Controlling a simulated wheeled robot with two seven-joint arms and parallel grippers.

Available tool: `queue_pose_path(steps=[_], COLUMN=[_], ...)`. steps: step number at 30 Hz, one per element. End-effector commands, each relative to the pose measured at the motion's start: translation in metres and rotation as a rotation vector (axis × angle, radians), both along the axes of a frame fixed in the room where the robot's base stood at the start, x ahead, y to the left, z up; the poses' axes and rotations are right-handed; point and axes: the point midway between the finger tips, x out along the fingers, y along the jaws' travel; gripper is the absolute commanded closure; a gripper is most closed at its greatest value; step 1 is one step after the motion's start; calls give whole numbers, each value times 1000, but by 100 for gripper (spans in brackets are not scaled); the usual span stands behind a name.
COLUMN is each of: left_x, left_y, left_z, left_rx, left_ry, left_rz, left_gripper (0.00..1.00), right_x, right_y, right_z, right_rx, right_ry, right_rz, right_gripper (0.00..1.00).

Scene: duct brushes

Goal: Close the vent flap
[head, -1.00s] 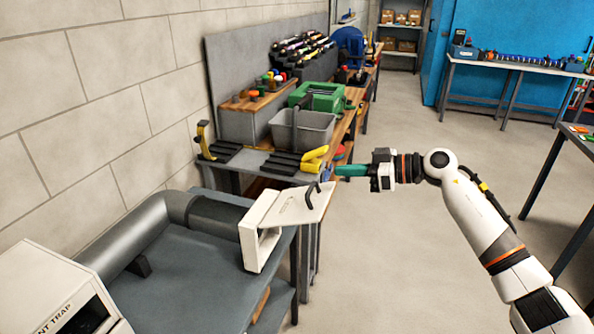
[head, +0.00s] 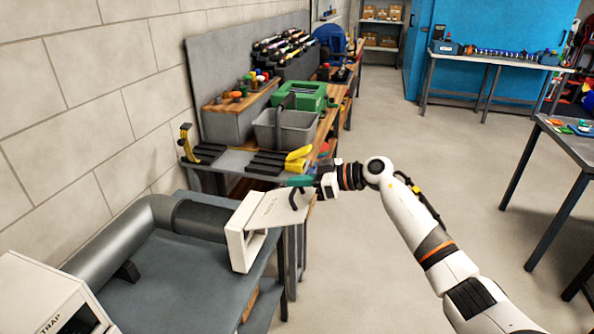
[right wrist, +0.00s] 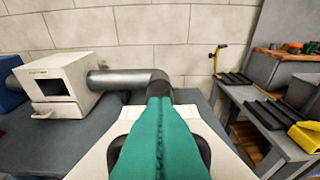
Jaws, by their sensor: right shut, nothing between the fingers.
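The vent flap (head: 276,210) is a white panel with a dark curved handle (head: 294,199), standing open and sticking out to the right from the white vent frame (head: 236,246) at the end of the grey duct (head: 150,228). My right gripper (head: 299,181) has green fingers, shut and empty, pointing left at the flap's far edge by the handle. In the right wrist view the green fingers (right wrist: 160,135) cover the middle of the flap (right wrist: 93,160); the handle shows on both sides of them. I cannot tell whether they touch. My left gripper is not in view.
The duct lies on a grey bench (head: 180,275) along the wall, with a white box (head: 40,295) at its near left. Behind is a bench with dark bars, a yellow tool and a grey bin (head: 283,133).

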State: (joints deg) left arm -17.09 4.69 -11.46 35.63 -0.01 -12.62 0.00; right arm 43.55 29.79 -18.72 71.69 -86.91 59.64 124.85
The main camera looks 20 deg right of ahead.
Motion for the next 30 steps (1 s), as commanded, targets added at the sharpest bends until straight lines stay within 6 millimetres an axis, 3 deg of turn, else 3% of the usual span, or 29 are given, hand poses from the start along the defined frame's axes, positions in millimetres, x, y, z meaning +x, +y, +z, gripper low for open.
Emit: queue_pose_path(steps=[30], left_x=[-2], left_y=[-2], left_z=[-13], left_rx=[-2], left_ry=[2], left_rz=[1], left_gripper=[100], right_x=[-8], right_y=[-12], right_z=[-21], right_rx=[89], right_ry=[-58], right_rz=[2], right_gripper=[100])
